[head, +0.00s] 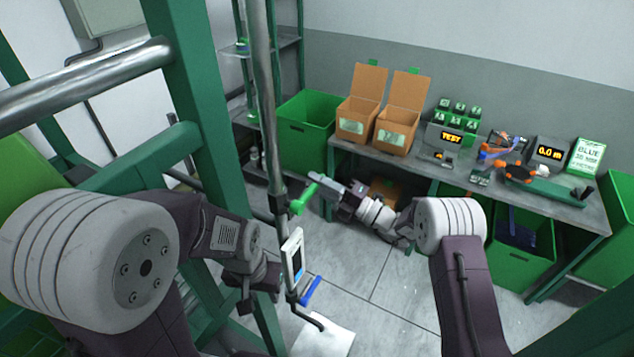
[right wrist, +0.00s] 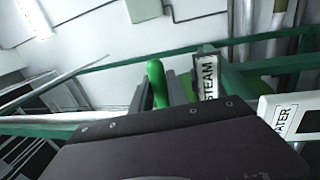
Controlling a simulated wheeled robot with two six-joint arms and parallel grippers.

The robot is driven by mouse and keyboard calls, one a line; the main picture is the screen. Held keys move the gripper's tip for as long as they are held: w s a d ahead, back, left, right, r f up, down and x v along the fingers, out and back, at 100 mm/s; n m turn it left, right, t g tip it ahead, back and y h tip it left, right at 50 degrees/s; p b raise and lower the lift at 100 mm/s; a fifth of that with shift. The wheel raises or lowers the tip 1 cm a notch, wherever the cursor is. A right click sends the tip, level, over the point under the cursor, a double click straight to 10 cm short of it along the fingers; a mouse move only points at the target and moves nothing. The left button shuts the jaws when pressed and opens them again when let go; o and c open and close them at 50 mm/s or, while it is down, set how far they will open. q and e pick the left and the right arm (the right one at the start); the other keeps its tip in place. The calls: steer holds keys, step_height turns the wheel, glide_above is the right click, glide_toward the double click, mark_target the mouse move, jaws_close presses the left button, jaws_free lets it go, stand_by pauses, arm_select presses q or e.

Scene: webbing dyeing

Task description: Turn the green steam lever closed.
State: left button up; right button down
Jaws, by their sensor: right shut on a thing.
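The green steam lever (head: 299,202) sits on the vertical pipe in the middle of the head view. Its handle slants up and to the right, away from the pipe. My right gripper (head: 322,184) reaches in from the right and is shut on the handle. In the right wrist view the green handle (right wrist: 156,82) shows between the two fingers, beside the white STEAM label (right wrist: 209,78). My left gripper (head: 246,298) hangs low at the left, beside the green frame. Its fingertips are too dark to tell whether they are open.
A white gauge box (head: 292,258) and a blue lever (head: 311,291) are on the pipe below the green lever. A green frame post (head: 205,130) stands close at the left. A workbench (head: 470,182) with boxes and devices stands behind. Floor between is clear.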

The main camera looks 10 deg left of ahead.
stand_by(0.3)
steer(key=c, duration=1.3)
jaws_free()
steer(key=shift+f, duration=0.1)
steer(key=shift+c, duration=0.2)
steer(key=shift+o, duration=0.2)
steer(key=b+v, duration=0.3)
steer(key=v, duration=0.6)
steer(key=shift+b, duration=0.3)
steer(key=shift+w, duration=0.1)
